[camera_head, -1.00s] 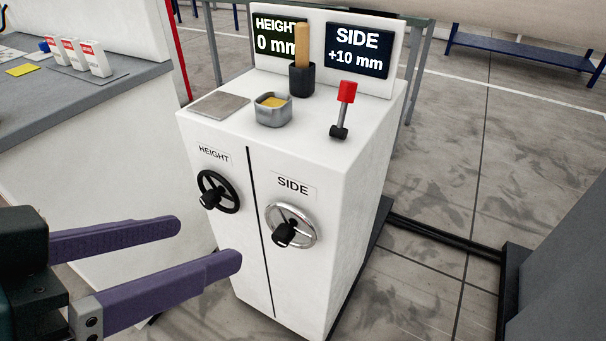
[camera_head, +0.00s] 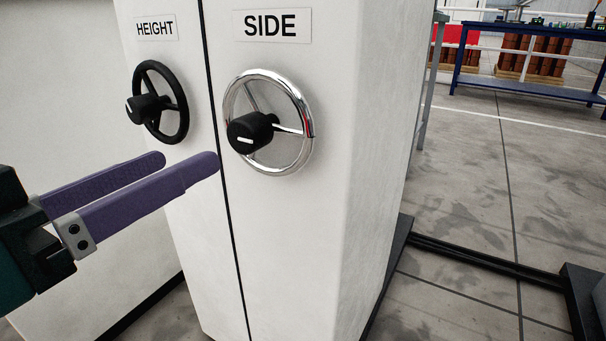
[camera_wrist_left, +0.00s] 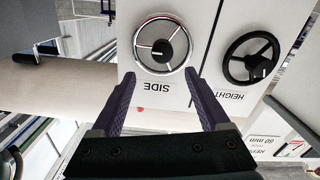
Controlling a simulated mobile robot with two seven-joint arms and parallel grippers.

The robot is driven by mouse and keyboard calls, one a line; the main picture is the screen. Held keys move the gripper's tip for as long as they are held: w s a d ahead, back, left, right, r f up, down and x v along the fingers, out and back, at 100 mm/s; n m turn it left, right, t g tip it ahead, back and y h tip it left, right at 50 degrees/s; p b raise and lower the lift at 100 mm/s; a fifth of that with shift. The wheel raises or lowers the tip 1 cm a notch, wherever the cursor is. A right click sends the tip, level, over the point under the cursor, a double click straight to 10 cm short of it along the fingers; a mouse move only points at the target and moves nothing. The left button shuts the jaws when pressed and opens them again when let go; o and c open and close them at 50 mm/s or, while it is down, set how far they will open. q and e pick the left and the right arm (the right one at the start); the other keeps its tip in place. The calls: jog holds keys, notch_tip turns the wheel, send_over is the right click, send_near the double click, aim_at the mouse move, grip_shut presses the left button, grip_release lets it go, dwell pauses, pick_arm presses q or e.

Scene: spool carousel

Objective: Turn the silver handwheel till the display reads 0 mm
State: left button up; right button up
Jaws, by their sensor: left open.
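The silver handwheel (camera_head: 303,98) with a black hub knob is on the cabinet front under the SIDE label (camera_head: 271,25). My left gripper (camera_head: 192,162) is open and empty, to the left of and a little below the silver wheel, apart from it. In the left wrist view the silver handwheel (camera_wrist_left: 183,32) shows upside down, ahead of the two spread purple fingers (camera_wrist_left: 158,88). The displays are out of the head view now, so the current reading is hidden. My right gripper is not in view.
A black handwheel (camera_head: 180,105) sits left of the silver one, under the HEIGHT label (camera_head: 155,29); my left fingers are just below it. It also shows in the left wrist view (camera_wrist_left: 277,50). Open floor (camera_head: 465,215) lies right of the cabinet (camera_head: 300,240).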

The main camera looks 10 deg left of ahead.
aim_at(239, 138)
pick_arm(q)
jog(key=x, duration=1)
jog(key=shift+w+a+f, duration=0.1)
jog(key=shift+a+f, duration=0.1)
jog(key=shift+f, duration=0.05)
jog(key=shift+c, duration=0.3)
grip_shut()
